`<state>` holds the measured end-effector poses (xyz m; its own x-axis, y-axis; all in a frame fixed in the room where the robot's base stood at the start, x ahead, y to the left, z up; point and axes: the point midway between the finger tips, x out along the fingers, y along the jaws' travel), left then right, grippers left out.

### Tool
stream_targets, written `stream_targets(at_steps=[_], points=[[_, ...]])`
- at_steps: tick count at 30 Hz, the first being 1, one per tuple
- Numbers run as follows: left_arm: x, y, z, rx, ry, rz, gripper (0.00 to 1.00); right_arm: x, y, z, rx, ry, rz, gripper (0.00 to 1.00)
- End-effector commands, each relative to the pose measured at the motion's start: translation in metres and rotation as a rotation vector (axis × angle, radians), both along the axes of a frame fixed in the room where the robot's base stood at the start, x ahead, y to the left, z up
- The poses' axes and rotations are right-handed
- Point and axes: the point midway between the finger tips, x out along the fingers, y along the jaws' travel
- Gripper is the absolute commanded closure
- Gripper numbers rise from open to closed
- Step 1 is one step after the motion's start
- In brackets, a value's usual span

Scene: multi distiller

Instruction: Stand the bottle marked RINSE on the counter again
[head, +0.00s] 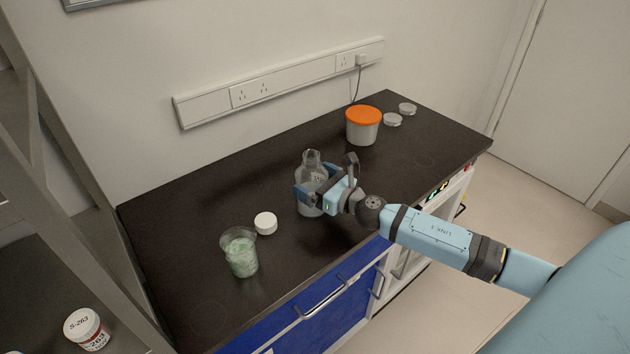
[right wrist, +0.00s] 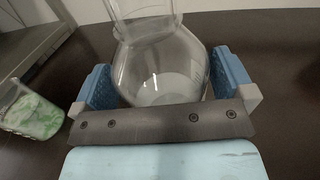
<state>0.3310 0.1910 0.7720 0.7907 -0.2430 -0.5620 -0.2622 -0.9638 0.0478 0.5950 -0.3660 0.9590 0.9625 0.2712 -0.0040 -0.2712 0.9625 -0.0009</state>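A clear glass bottle (head: 311,160) is upright over the middle of the dark counter (head: 190,222). Its neck is open, and any marking on it is too small to read. My right gripper (head: 316,190) has its blue fingers on either side of the bottle's body. In the right wrist view the bottle (right wrist: 163,75) fills the space between the fingers (right wrist: 165,85), which appear to press on both sides. I cannot tell whether its base touches the counter. My left gripper is not in view.
A beaker with green contents (head: 241,254) and a white cap (head: 265,223) stand left of the bottle. An orange-lidded tub (head: 363,126) and two small lids (head: 392,120) are at the back right. A shelf frame (head: 85,165) borders the counter's left end.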

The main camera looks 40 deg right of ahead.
Motion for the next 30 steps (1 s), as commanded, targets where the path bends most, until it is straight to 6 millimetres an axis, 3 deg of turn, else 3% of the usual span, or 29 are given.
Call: stream_targets(at_steps=[8,21,30], points=[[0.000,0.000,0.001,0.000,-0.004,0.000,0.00,-0.009,-0.002,0.001,-0.001,0.002,0.001,0.00],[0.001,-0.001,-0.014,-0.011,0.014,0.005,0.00,-0.082,-0.023,0.000,0.000,0.002,0.001,0.00],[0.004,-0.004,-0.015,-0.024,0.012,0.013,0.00,-0.112,-0.031,0.002,0.002,0.002,0.000,0.00]])
